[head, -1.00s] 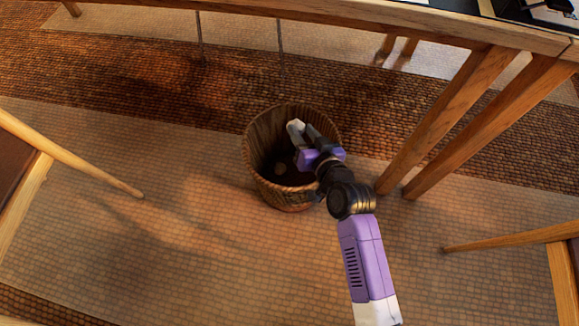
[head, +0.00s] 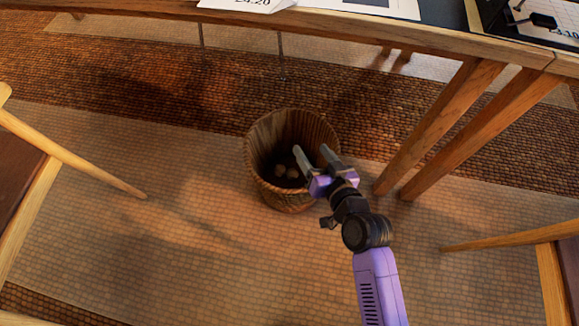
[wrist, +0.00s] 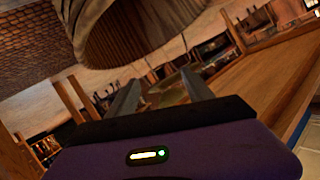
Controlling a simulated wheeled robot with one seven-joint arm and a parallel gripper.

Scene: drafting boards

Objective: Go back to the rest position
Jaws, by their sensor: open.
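My gripper (head: 313,155) is open and empty in the head view. Its two fingers are spread apart over the right part of a brown wooden-slat bin (head: 262,190) on the floor. In the wrist view my gripper (wrist: 158,92) shows its two fingers apart with nothing between them. The bin's rim (wrist: 130,45) shows there at the top.
A wooden table (head: 400,35) with papers on top (head: 360,8) runs along the back, with slanted legs (head: 445,125) right of the bin. Chair parts stand at the left (head: 75,155) and right (head: 510,236). The tiled floor (head: 190,240) left of the bin is clear.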

